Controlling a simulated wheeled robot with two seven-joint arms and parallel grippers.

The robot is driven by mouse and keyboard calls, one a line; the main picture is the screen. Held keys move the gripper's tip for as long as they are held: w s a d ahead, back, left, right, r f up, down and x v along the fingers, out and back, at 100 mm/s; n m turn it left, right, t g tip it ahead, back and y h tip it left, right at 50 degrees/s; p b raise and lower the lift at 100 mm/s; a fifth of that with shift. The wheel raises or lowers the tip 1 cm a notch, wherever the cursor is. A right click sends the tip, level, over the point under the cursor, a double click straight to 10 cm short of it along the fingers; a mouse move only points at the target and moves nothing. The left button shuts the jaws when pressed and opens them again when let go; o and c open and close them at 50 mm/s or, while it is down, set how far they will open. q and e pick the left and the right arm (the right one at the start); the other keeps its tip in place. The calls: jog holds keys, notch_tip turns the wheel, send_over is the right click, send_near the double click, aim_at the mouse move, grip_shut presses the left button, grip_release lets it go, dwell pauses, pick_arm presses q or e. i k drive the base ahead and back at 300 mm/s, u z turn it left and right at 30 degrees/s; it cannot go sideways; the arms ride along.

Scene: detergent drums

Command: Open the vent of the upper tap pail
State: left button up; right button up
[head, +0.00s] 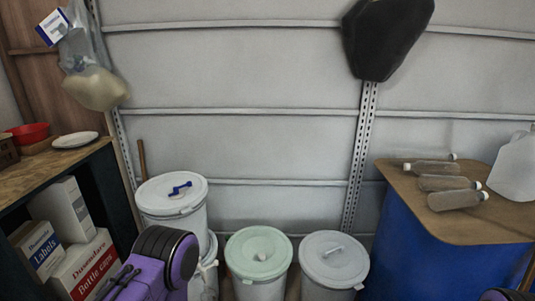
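The upper tap pail (175,225) is white and stands at the left, stacked on a lower white pail (208,285). I cannot tell from here whether the vent is open. A whitish tap-like part (207,268) shows at the lower pail's side. A purple and black link of my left arm stands in front of the stack and hides part of the lower pail. Neither gripper's fingers show. Only a sliver of my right arm shows at the bottom right.
A green-lidded pail (259,253) and a grey-lidded pail (334,260) stand right of the stack. A dark shelf (100,150) with boxes is at the left. A blue drum (415,255) with a brown board bears several bottles (433,167). A wooden stick (142,160) stands behind the stack.

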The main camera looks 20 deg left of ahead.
aim_at(189, 184)
jog(key=z, duration=0.35)
jog(key=i, duration=0.75)
jog(key=u, duration=2.5)
jog(key=i, duration=0.3)
jog(key=z, duration=0.1)
